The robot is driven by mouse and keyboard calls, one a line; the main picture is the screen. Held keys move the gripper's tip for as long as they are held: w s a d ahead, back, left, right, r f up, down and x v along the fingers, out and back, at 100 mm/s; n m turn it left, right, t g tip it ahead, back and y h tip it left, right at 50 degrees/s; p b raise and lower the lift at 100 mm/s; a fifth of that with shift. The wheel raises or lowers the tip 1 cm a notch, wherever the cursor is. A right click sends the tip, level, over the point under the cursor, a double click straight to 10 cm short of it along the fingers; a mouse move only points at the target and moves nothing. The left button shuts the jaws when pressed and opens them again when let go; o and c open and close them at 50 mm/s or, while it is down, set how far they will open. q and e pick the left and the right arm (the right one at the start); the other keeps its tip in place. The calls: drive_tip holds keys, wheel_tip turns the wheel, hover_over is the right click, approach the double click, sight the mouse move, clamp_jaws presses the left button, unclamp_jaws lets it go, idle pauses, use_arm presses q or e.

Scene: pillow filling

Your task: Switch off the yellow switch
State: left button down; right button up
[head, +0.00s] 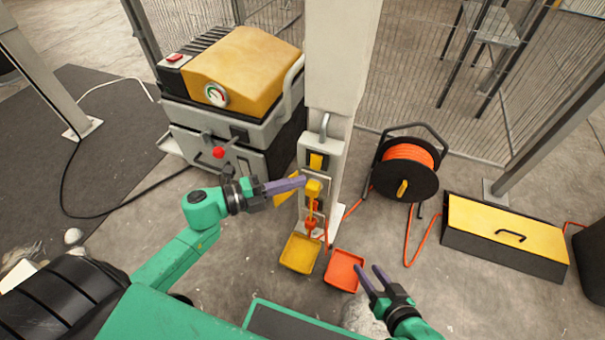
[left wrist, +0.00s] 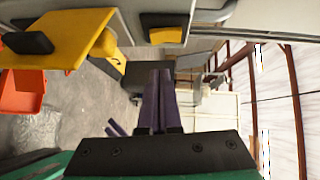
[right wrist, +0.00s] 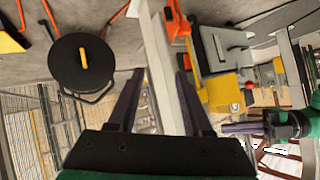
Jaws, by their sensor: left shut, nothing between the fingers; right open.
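A grey panel (head: 300,152) on the pale post has a yellow switch (head: 316,161) in a dark surround near its top. A similar yellow piece in a dark frame (left wrist: 168,36) shows at the top of the left wrist view. Below the switch, a yellow block (head: 313,188) sticks out of the panel. My left gripper (head: 303,182) is shut and empty, its tips beside this block and below the switch; I cannot tell whether they touch. Its closed fingers (left wrist: 159,75) show in the left wrist view. My right gripper (head: 369,268) is open and empty, low right of the post.
A yellow tray (head: 300,253) and an orange tray (head: 344,270) are below the panel. A machine with a yellow cover (head: 240,70) stands left of the post. An orange cable reel (head: 407,170) and a yellow-lidded box (head: 500,225) are at the right. A wire fence is behind.

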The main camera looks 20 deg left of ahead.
sight(318, 168)
use_arm(q)
drive_tip(key=w, duration=0.2)
drive_tip(key=w+b, duration=0.1)
drive_tip(key=w, duration=0.1)
drive_tip(key=shift+d+f, duration=0.3)
drive_tip(key=shift+f, duration=0.05)
drive_tip(key=shift+w, duration=0.15)
use_arm(e)
drive_tip(key=shift+s+a+f+m+t+y, duration=0.1)
drive_tip(key=shift+a+f+m+t+y, duration=0.25)
drive_tip(key=shift+a+f+t, duration=0.3)
drive_tip(key=shift+r, duration=0.1)
